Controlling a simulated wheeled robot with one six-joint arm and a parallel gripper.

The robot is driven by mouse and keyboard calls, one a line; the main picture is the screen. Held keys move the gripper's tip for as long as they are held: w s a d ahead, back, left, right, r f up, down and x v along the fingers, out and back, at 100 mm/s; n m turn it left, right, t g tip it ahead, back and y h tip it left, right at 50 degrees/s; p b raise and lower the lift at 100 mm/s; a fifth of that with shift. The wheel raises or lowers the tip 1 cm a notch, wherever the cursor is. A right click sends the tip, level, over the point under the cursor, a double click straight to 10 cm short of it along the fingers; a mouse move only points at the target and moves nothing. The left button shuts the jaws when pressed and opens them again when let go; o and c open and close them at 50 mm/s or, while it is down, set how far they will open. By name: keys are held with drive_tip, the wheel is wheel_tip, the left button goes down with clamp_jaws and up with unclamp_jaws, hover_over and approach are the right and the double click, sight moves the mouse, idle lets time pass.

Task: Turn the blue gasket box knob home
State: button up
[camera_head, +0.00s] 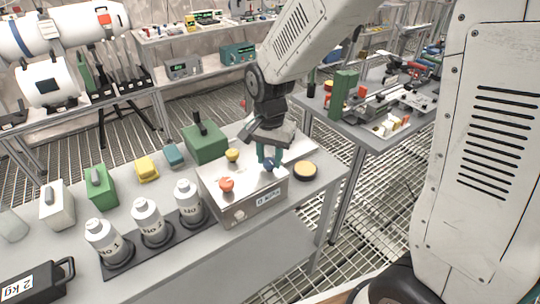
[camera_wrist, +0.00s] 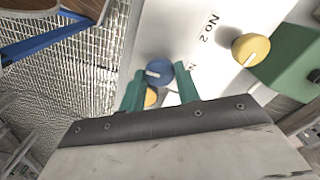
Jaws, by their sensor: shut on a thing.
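The blue knob (camera_head: 268,166) is on top of a silver metal box (camera_head: 240,205), near the edge by the round yellow-topped dish. In the wrist view the blue knob (camera_wrist: 159,70) shows a short white mark that runs nearly level at its left part. My gripper (camera_head: 270,160) points down over the box, its green fingers on either side of the blue knob and shut on it. The fingers partly hide the knob in the head view. A yellow knob (camera_wrist: 250,49) with a white mark stands beside printed "No 2". A red-orange knob (camera_head: 227,184) is nearer the front.
A dark round dish with a yellow top (camera_head: 304,170) sits right of the box. A green box (camera_head: 205,142) stands behind it. White bottles (camera_head: 151,222) stand in a dark rack to the left. Another bench (camera_head: 385,140) with parts is at the right.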

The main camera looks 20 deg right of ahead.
sight(269, 160)
drive_tip(key=m, duration=0.4)
drive_tip(key=shift+m, duration=0.3)
drive_tip(key=shift+r+m, duration=0.1)
drive_tip(key=shift+m, duration=2.2)
drive_tip(key=o, duration=1)
drive_tip(key=shift+r, duration=3.85)
